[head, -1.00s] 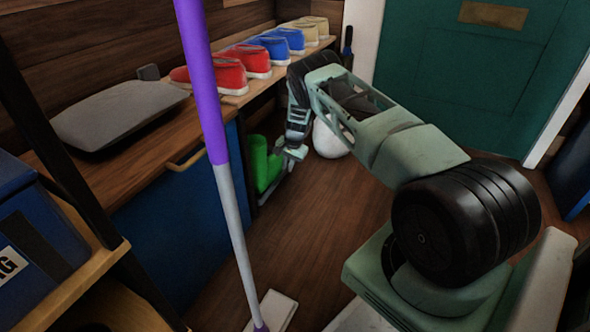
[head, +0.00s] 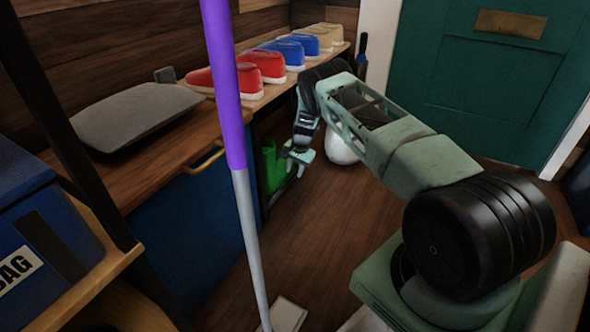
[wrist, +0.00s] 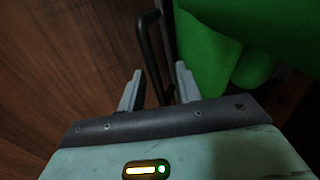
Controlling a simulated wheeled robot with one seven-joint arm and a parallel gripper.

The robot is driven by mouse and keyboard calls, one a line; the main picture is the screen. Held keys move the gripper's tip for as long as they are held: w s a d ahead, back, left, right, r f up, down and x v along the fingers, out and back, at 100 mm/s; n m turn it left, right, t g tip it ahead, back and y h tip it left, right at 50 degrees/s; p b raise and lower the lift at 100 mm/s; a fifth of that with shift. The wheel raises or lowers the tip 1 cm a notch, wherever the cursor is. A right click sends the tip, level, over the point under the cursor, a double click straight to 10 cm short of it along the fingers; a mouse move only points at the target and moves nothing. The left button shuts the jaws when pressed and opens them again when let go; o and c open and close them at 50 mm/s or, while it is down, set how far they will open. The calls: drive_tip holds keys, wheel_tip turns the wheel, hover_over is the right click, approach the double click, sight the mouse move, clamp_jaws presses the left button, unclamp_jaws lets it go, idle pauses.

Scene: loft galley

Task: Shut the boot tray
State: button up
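The boot tray (head: 283,189) is a low dark tray standing out from under the wooden bench. Green boots (head: 270,166) stand in it, and they fill the upper right of the wrist view (wrist: 210,45). A dark bar-shaped handle (wrist: 150,50) shows beside the boots in the wrist view. My gripper (head: 297,162) is low at the tray's outer side. In the wrist view my gripper (wrist: 158,88) has its fingers apart, with the lower end of the handle between them. Contact with the handle cannot be told. Much of the tray is hidden by the bench and arm.
The bench (head: 150,172) carries several shoes (head: 262,66) and a grey cushion (head: 135,112). A purple-handled mop (head: 226,90) stands in the foreground. A white round object (head: 341,143) is on the floor behind my arm. The wooden floor (head: 335,230) before the tray is clear.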

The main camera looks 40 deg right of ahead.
drive_tip(key=s+d+r+p, duration=0.1)
drive_tip(key=s+r+p, duration=0.2)
drive_tip(key=r+p, duration=0.6)
wheel_tip(320, 180, up, 8)
drive_tip(key=shift+s+d, duration=0.1)
idle(0.4)
